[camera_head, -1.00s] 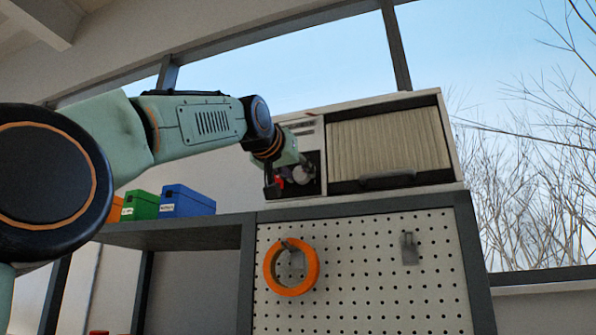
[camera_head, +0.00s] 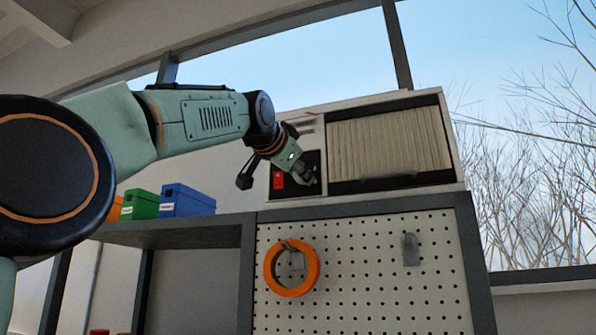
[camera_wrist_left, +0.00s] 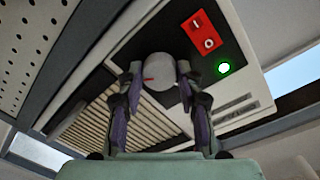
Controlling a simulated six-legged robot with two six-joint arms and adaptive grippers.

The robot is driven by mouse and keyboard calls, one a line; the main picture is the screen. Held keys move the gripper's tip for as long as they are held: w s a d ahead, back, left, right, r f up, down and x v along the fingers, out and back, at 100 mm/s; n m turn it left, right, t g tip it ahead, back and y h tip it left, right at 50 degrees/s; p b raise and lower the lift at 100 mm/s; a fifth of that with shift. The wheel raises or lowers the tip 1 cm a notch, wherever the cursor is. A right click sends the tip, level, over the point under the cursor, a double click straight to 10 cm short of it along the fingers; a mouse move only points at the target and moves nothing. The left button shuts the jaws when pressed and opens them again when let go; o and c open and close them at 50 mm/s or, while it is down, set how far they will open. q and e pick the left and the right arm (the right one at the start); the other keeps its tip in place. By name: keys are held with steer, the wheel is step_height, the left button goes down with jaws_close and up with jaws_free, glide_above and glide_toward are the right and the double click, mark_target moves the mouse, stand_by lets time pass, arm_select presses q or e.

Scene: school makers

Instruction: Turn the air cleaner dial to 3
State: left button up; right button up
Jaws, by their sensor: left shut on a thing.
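The air cleaner (camera_head: 385,188) is a pale box with a dark front and a pleated filter, standing on top of the cabinet. Its dial (camera_wrist_left: 160,70) is a round grey knob with a red pointer mark, which lies toward the left in the wrist view. My left gripper (camera_head: 303,172) is at the cleaner's dark control panel. In the wrist view its fingers (camera_wrist_left: 160,82) stand on both sides of the dial, shut on it. No dial numbers can be read. My right gripper is not in view.
A red switch (camera_wrist_left: 203,33) and a lit green lamp (camera_wrist_left: 224,67) sit beside the dial. Green (camera_head: 144,205) and blue boxes (camera_head: 187,200) stand left of the cleaner. An orange ring (camera_head: 291,268) hangs on the pegboard (camera_head: 360,280) below.

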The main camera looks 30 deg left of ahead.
arm_select(q)
steer(key=shift+f+m, duration=0.15)
steer(key=shift+m, duration=0.15)
steer(key=o, duration=1.2)
steer(key=shift+s+d, duration=0.1)
steer(key=shift+s, duration=0.1)
steer(key=shift+w, duration=0.2)
